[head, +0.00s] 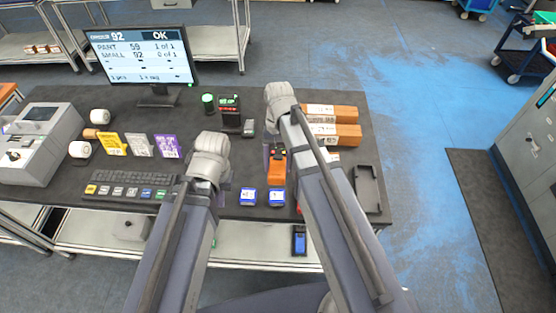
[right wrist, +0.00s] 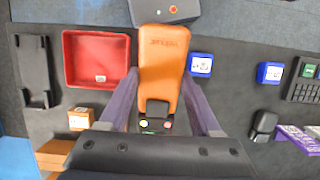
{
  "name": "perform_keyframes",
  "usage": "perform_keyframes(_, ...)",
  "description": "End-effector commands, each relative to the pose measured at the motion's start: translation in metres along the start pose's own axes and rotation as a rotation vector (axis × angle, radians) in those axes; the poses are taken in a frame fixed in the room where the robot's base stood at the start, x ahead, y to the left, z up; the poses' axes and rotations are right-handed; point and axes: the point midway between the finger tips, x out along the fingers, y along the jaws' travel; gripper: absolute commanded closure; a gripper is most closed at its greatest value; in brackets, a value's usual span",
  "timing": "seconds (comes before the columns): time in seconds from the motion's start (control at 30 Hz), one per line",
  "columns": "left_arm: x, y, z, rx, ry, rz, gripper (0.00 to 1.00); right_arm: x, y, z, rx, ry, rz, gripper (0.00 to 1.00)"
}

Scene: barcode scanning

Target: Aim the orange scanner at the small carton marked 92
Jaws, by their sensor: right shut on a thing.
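The orange scanner (head: 277,172) is in my right gripper (right wrist: 161,85); in the right wrist view the purple fingers close on both sides of the scanner's orange body (right wrist: 163,60). A small brown carton with a white label (right wrist: 82,119) lies to the left of the scanner in the right wrist view, apart from it. Its number is too small to read, so I cannot tell if it is marked 92. My left gripper (head: 220,188) is above the table by the keyboard, its fingers mostly hidden by its wrist.
Larger brown cartons (head: 335,112) lie at the table's right. A red tray (right wrist: 97,86) and a black tray (head: 368,190) lie near my right arm. Blue boxes (head: 248,197), a keyboard (head: 125,192) and a monitor (head: 140,55) reading "SMALL 92 0 of 1" are on the table.

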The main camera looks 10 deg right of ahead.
Motion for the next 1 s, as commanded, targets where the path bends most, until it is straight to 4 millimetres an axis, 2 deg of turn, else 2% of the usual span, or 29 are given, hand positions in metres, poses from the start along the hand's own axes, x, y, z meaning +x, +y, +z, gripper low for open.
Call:
perform_keyframes(0.37,0.01,0.001,-0.001,0.002,0.0,0.0,1.0,0.009,0.0,-0.003,0.001,-0.001,0.0,1.0)
perform_keyframes(0.8,0.058,0.005,-0.003,0.004,0.0,-0.001,1.0,0.056,0.0,-0.017,0.0,-0.001,0.0,1.0)
perform_keyframes(1.0,0.07,0.007,-0.004,0.003,0.0,-0.001,1.0,0.068,0.0,-0.021,0.0,-0.001,0.0,1.0)
